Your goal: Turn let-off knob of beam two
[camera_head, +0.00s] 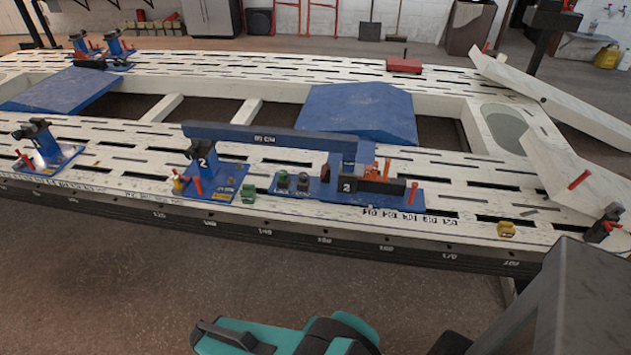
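Beam two is a long dark blue bar (285,139) lettered "80 CM", lying across two blue posts marked 2. Its left post (202,160) stands on a blue plate with a red and a yellow handle. Its right post (347,170) stands on a wider blue plate (320,195) with orange and red handles. On this plate, left of the post, sit a green knob (282,179) and a dark grey knob (303,182). Their small labels are unreadable, so I cannot tell which is the let-off knob. No gripper fingers show; teal and black parts of mine are at the bottom edge.
The posts stand on a white slotted frame bench (110,185). Blue ramps (358,112) lie between its rails. A small green block (248,193) and a yellow piece (506,229) lie near the front edge. A grey arm link of mine fills the lower right.

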